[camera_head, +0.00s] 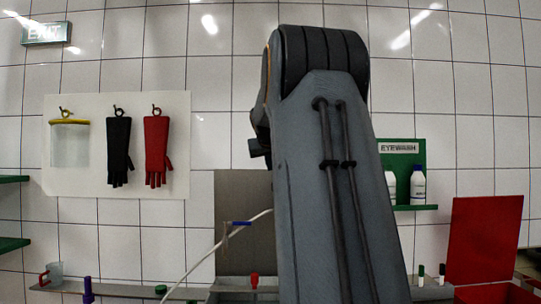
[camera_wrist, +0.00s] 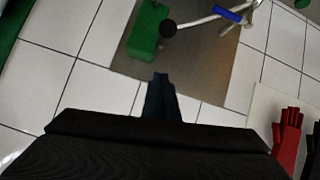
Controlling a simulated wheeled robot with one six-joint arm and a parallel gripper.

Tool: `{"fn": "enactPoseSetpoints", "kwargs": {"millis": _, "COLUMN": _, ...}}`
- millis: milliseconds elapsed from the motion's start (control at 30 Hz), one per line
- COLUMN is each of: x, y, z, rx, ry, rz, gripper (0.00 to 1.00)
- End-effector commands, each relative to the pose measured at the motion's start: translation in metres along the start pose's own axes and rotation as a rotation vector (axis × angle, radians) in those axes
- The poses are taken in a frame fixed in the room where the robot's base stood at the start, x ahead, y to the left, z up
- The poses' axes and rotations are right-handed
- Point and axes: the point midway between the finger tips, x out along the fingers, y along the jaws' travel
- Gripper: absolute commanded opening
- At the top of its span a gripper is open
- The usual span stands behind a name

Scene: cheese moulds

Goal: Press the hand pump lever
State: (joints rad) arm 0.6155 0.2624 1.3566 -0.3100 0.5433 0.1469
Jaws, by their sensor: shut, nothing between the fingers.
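The wrist view shows a green block-shaped body (camera_wrist: 146,32) on a grey panel, likely the pump. A round black knob (camera_wrist: 168,28) sits beside it. A pale curved rod or hose (camera_wrist: 200,20) runs from near the knob to a blue piece (camera_wrist: 229,14). I cannot tell for sure which part is the lever. My gripper (camera_wrist: 161,80) is shut and empty, with its tips below the green body and knob in the picture, apparently apart from them. In the head view my arm hides the green body and my gripper; the blue piece (camera_head: 238,223) shows left of the arm.
The grey panel (camera_head: 235,185) stands against the tiled wall. Black gloves (camera_head: 119,150) and red gloves (camera_head: 157,150) hang at left. An eyewash shelf (camera_head: 410,207) with bottles and a red panel (camera_head: 485,238) are at right. Small items line a low ledge (camera_head: 190,293).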

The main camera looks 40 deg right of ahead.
Motion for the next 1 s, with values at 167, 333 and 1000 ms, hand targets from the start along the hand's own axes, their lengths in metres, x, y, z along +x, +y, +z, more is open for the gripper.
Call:
{"fn": "enactPoseSetpoints", "kwargs": {"millis": 167, "x": 0.014, "y": 0.001, "z": 0.014, "rx": 0.001, "ry": -0.001, "rz": 0.000, "gripper": 0.00}}
{"fn": "enactPoseSetpoints", "kwargs": {"millis": 333, "x": 0.018, "y": 0.001, "z": 0.031, "rx": 0.001, "ry": -0.001, "rz": 0.000, "gripper": 0.00}}
{"fn": "enactPoseSetpoints", "kwargs": {"millis": 1000, "x": 0.022, "y": 0.002, "z": 0.042, "rx": 0.003, "ry": 0.006, "rz": 0.004, "gripper": 0.00}}
